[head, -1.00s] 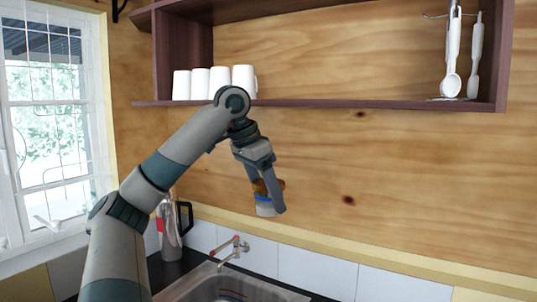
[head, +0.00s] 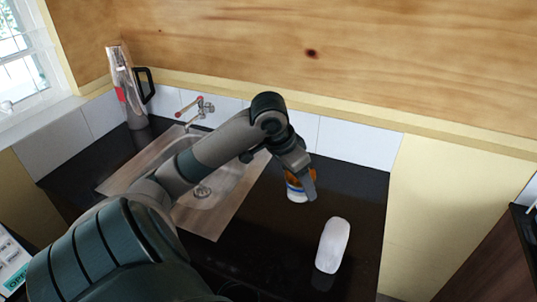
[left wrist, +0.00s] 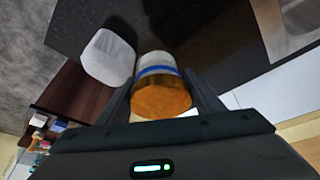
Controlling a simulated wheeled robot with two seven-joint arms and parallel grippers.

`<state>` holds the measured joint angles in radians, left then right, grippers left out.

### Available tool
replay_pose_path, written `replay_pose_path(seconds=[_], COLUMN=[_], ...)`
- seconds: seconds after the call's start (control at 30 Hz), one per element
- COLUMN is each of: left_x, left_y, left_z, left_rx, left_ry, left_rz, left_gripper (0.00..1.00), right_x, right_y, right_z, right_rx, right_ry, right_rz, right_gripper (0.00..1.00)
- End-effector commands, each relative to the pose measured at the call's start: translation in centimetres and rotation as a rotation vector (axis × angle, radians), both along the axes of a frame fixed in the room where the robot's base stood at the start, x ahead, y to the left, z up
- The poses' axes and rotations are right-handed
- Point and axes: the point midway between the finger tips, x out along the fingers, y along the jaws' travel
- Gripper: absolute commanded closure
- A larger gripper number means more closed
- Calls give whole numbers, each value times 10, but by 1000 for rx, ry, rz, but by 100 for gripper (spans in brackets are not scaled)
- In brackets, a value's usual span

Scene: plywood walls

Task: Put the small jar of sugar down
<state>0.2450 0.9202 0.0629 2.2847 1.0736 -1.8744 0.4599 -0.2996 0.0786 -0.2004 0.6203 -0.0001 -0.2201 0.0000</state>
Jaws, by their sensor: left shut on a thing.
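The small jar of sugar (head: 295,188) has an orange-brown top and a white body with a blue band. My left gripper (head: 304,184) is shut on it, over the black counter to the right of the sink. In the left wrist view the jar (left wrist: 160,88) sits between the two fingers, its orange-brown end towards the camera. I cannot tell whether its base touches the counter. My right gripper is not in view.
A white rounded object (head: 333,245) stands on the black counter (head: 355,195), right of and nearer than the jar. The sink (head: 215,205) with its tap (head: 199,112) is to the left. A steel flask-like vessel (head: 127,90) stands in the back left corner.

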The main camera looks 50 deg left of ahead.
Motion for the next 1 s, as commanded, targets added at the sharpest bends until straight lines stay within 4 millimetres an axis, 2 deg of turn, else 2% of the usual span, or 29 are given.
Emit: replay_pose_path(seconds=[0.03, 0.3, 0.6, 0.7, 0.8, 0.93, 1.0], left_x=[8, 38, 60, 63, 64, 66, 67], left_y=[-18, -108, -210, -233, -248, -254, -249], left_z=[1, 1, 8, 11, 14, 10, -4], left_rx=[-3, 4, 19, 21, 25, 31, 32], left_ry=[-7, -13, -25, -26, -26, -26, -24], left_rz=[-9, -17, 3, 12, 22, 45, 66], left_gripper=[66, 66, 66, 66, 66, 66, 66], right_x=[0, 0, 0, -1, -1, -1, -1], right_y=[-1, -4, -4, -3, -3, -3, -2], right_z=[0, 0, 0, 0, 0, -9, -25], right_rx=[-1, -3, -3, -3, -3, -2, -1], right_ry=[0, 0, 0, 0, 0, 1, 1], right_rz=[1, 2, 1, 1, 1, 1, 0], right_gripper=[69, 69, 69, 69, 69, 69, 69])
